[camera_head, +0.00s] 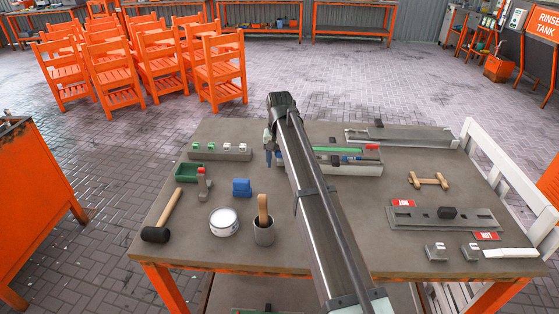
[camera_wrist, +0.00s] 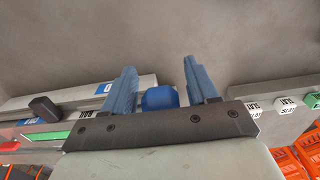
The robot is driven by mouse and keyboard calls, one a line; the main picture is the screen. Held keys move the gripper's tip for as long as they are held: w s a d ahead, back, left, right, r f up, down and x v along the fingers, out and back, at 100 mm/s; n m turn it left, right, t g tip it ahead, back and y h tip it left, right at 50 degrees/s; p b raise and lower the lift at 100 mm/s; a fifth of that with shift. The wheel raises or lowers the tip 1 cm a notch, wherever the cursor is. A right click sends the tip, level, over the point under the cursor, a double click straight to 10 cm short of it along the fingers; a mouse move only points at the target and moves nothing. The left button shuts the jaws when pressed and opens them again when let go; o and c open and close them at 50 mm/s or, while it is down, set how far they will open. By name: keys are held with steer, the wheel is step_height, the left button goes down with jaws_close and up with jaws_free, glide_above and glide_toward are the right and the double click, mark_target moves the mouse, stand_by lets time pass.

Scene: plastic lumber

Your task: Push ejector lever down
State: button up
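My gripper (camera_wrist: 158,66) is open in the wrist view, its two blue fingers apart. A blue rounded knob (camera_wrist: 160,97) shows between the fingers; I cannot tell whether it touches them or whether it is the ejector lever's end. In the head view my gripper (camera_head: 273,158) points down between the block with white-topped pieces and a grey fixture (camera_head: 345,168). My arm hides the fixture's left end. No lever can be clearly made out.
The grey block (camera_head: 233,155) stands left of my gripper. A long grey rail (camera_head: 405,141) lies behind the fixture.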

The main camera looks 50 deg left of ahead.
jaws_close()
stand_by(0.3)
